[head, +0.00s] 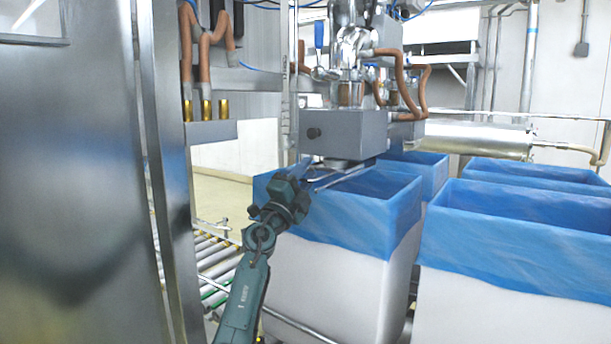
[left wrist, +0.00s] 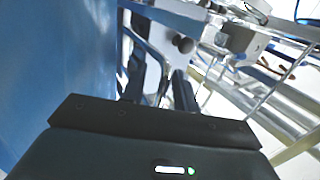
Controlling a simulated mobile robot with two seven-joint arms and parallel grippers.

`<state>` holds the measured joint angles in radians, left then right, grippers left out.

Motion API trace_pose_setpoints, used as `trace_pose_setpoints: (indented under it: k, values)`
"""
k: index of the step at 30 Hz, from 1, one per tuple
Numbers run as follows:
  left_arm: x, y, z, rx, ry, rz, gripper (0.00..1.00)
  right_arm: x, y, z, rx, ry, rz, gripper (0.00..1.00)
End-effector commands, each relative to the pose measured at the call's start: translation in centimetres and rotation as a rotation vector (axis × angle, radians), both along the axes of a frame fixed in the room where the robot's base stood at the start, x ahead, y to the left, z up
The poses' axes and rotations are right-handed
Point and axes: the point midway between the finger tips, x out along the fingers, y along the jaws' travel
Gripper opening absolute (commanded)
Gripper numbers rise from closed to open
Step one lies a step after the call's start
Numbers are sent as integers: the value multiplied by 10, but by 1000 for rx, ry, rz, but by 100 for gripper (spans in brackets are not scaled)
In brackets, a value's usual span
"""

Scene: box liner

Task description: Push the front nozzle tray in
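The front nozzle tray appears as thin metal rails (head: 340,180) sticking out under the grey nozzle block (head: 345,135), above the front blue-lined box (head: 345,225). My left gripper (head: 308,180) is at the near left end of these rails, over the box's left rim. In the left wrist view its two dark fingers (left wrist: 160,90) stand apart, with thin tray bars (left wrist: 150,55) just beyond and between them. I cannot tell whether the fingers touch the tray. The tray's far part is hidden under the block. My right gripper is not in view.
More blue-lined boxes (head: 530,230) stand on the right and behind. A roller conveyor (head: 212,255) runs at the left of the front box. A large steel panel (head: 70,180) fills the left side. Brown hoses (head: 400,75) hang around the nozzle head.

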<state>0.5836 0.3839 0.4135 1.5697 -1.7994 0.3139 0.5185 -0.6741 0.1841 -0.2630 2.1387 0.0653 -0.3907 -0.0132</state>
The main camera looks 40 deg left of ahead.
Motion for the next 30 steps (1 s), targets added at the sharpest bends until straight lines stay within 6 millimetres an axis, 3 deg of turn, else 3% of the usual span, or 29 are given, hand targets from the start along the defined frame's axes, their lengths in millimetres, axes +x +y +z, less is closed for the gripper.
trace_pose_setpoints:
  k: [5,16,30]
  values:
    - [0,0,0,1,0,1,30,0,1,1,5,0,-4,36]
    - [0,0,0,1,0,1,0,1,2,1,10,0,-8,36]
    - [0,0,0,1,0,-1,0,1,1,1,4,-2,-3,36]
